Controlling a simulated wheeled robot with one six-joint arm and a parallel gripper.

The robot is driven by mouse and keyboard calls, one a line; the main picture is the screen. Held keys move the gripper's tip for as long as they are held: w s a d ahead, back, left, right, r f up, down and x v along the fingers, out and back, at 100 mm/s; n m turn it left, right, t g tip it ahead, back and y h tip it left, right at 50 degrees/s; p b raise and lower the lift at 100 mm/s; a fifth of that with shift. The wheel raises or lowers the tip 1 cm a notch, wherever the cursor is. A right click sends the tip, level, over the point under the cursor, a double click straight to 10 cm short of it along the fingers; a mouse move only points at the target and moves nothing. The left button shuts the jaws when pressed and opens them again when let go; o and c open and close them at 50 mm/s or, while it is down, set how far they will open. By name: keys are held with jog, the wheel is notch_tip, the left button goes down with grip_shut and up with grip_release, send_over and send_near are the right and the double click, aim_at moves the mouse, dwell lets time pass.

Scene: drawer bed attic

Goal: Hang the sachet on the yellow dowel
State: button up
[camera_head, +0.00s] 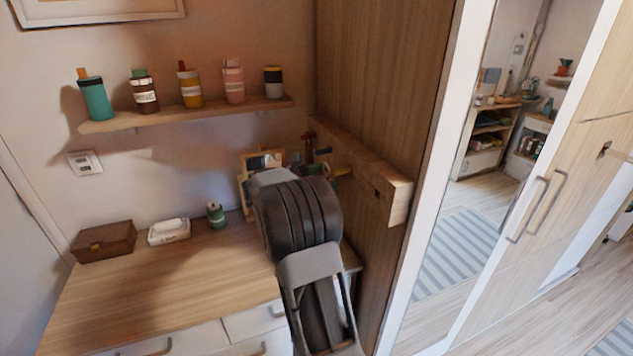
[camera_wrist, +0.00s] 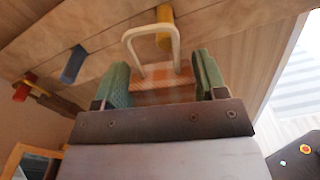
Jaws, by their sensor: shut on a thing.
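The sachet (camera_wrist: 165,91) is orange checked cloth with a stiff cream loop (camera_wrist: 130,42). It sits between the green finger pads of my gripper (camera_wrist: 160,62), which is shut on it. The yellow dowel (camera_wrist: 164,13) sticks out of the wooden rail (camera_wrist: 215,20) and lines up with the loop in the wrist view. The loop's top bar crosses the dowel there; I cannot tell whether the loop is around it or only in front of it.
A blue dowel (camera_wrist: 73,64) and a red dowel (camera_wrist: 22,91) stand left along the rail. A wooden frame (camera_wrist: 30,160) is below left. The desk (camera_head: 170,290) holds a brown box (camera_head: 104,242), a tissue box (camera_head: 169,231) and a green jar (camera_head: 215,214). A mirror stands right.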

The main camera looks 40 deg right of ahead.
jog(key=shift+x, duration=0.9)
jog(key=shift+s+d+f+b, duration=0.2)
jog(key=shift+d+b, duration=0.1)
jog(key=shift+d, duration=0.15)
jog(key=c, duration=0.4)
jog(key=shift+s+d+f, duration=0.15)
jog(key=shift+s+d, duration=0.1)
jog(key=shift+d, duration=0.3)
jog(key=shift+s+d+f, duration=0.15)
jog(key=shift+s+d, duration=0.1)
jog(key=shift+d, duration=0.25)
jog(key=shift+w+a+f, duration=0.1)
jog(key=shift+w+a, duration=0.05)
jog(key=shift+a, duration=0.2)
jog(key=o, duration=1.5)
jog(key=shift+c, duration=0.2)
jog(key=shift+w, duration=0.1)
jog(key=b+v, duration=0.2)
jog(key=v, duration=1.1)
jog(key=shift+a, duration=0.35)
